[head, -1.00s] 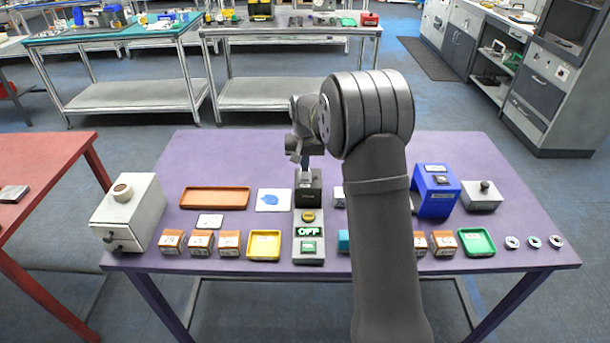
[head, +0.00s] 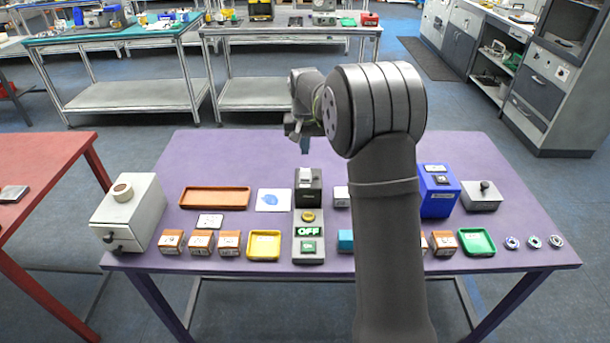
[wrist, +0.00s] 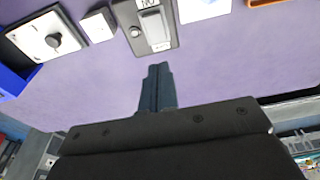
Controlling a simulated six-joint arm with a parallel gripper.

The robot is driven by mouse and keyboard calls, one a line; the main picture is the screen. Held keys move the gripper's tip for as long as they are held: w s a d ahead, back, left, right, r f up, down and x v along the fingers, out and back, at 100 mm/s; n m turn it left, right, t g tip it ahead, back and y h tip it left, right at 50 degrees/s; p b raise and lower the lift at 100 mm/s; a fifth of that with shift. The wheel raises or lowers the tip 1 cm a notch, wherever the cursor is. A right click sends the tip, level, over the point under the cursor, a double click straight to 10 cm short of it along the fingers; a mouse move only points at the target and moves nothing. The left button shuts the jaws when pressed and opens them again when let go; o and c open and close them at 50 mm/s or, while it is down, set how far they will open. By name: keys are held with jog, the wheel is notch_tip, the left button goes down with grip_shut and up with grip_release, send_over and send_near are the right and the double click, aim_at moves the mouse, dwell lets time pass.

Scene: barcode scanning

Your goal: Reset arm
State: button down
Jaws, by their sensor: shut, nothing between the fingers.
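My gripper (head: 305,146) is raised above the back part of the purple table (head: 260,150), behind and above a black box with a light switch (head: 308,186). In the wrist view its two dark fingers (wrist: 157,75) are pressed together with nothing between them. The fingertips are apart from the switch box (wrist: 150,22), which shows beyond them. My arm hides part of the table right of centre.
In front of the switch box stands a grey panel (head: 309,246) reading OFF. Around it are an orange tray (head: 214,198), several small brown boxes (head: 201,241), a yellow tray (head: 264,246), a blue box (head: 437,205) and a green tray (head: 477,242). A white drawer box (head: 135,212) stands left.

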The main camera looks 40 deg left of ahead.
notch_tip(320, 180, down, 7)
jog(key=shift+f, duration=0.1)
dwell(0.6)
jog(key=shift+r, duration=4.15)
notch_tip(320, 180, up, 6)
send_over(305, 172)
jog(key=s+d, duration=0.3)
jog(key=shift+r, duration=0.25)
